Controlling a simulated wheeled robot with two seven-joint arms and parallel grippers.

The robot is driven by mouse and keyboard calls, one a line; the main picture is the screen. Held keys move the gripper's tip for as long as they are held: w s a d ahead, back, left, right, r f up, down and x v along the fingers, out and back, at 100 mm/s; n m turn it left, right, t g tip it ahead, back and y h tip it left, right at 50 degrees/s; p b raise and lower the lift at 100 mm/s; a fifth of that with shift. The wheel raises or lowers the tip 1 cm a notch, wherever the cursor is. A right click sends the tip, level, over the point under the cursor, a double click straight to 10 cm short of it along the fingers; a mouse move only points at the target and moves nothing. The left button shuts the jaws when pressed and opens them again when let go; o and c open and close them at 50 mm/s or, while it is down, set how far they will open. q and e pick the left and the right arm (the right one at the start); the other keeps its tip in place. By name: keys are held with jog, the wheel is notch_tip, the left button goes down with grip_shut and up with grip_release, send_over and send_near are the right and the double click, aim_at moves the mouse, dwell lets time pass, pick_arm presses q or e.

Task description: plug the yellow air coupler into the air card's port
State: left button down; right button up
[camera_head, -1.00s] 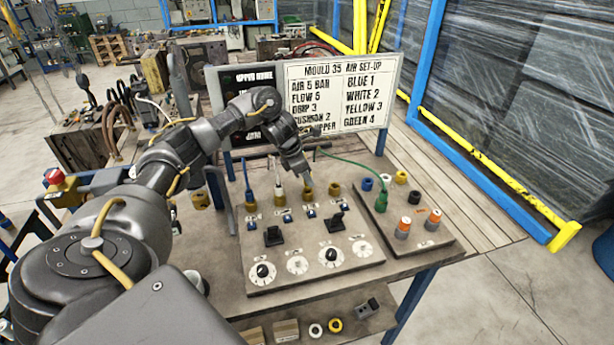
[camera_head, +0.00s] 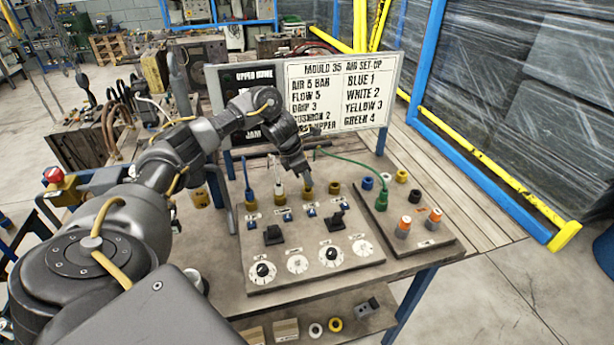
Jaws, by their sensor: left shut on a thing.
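The air card (camera_head: 343,95) is a white board reading blue 1, white 2, yellow 3, green 4. Below it, a row of brass ports runs along the back of the panel (camera_head: 290,238). A blue coupler (camera_head: 249,193) stands in the first port and a white one (camera_head: 279,187) in the second. My left gripper (camera_head: 306,184) points down right over the third port (camera_head: 308,198), shut on what I take to be the yellow coupler. The jaws hide the coupler, and I cannot tell whether it touches the port. The fourth port (camera_head: 334,188) is empty. My right gripper is out of view.
A green coupler (camera_head: 381,199) with its hose stands on the right-hand plate, near loose rings (camera_head: 401,176) and two orange-topped knobs (camera_head: 433,218). Black levers (camera_head: 273,235) and dials (camera_head: 263,270) fill the panel front. A shelf below holds small parts (camera_head: 335,325).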

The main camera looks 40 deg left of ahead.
pick_arm(q)
jog(key=shift+f, duration=0.15)
jog(key=shift+f+b, duration=0.3)
jog(key=shift+b, duration=0.1)
jog(key=shift+f+b, duration=0.5)
jog(key=shift+f, duration=0.15)
dwell(1.4)
jog(key=c, duration=0.7)
grip_release()
jog(key=shift+c, duration=0.2)
jog(key=shift+r, duration=0.15)
jog(key=shift+r+p, duration=2.75)
jog(key=shift+r, duration=0.9)
